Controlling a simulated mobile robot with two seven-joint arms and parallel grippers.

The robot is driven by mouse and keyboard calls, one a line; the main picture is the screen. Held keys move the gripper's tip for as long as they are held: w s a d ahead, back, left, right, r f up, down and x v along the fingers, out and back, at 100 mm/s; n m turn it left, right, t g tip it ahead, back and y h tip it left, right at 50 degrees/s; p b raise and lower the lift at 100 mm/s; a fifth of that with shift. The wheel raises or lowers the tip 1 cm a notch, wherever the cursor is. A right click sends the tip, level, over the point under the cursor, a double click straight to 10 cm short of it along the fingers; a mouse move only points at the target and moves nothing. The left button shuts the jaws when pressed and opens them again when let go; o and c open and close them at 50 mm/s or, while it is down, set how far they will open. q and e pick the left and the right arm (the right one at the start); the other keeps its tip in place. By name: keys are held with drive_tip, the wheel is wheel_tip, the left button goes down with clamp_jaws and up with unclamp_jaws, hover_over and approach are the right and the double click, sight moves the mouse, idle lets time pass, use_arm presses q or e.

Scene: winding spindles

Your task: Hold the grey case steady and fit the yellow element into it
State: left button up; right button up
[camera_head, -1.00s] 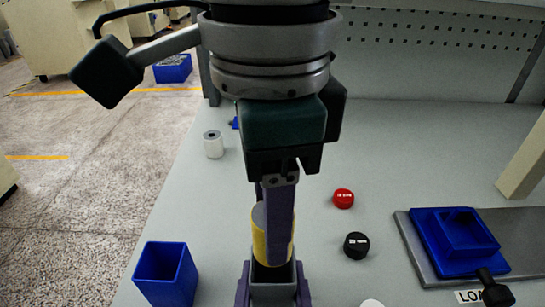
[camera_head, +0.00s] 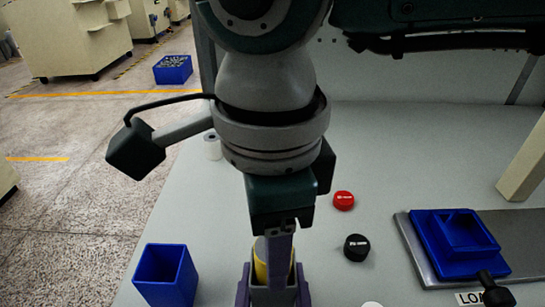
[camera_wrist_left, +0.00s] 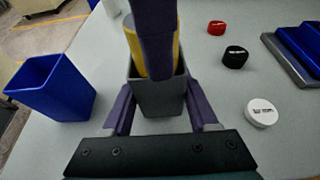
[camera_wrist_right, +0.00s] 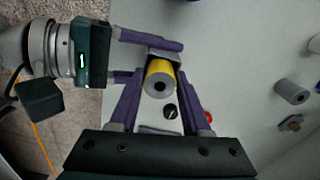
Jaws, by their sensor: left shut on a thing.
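The grey case (camera_wrist_left: 158,98) stands upright at the bottom of the head view. My left gripper (camera_wrist_left: 158,108) is shut on it, with one purple finger on each side. The yellow element (camera_wrist_right: 160,80), a cylinder with a grey end, stands upright with its lower part inside the case. It also shows in the head view (camera_head: 261,262), partly hidden by a finger. My right gripper (camera_wrist_right: 161,72) comes from above, with its fingers on both sides of the element. Whether they press on it is unclear.
A blue open box (camera_head: 167,275) stands left of the case. A red cap (camera_head: 343,200), a black cap (camera_head: 356,247) and a white cap (camera_wrist_left: 262,112) lie to the right. A blue holder (camera_head: 440,265) on a metal plate is further right. A light cylinder (camera_wrist_right: 291,91) stands farther back.

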drive_tip(key=o, duration=0.4)
drive_tip(key=shift+r, duration=0.1)
wheel_tip(320, 180, up, 13)
drive_tip(key=shift+r, duration=0.1)
idle(0.3)
use_arm(q)
drive_tip(key=o, duration=1.4)
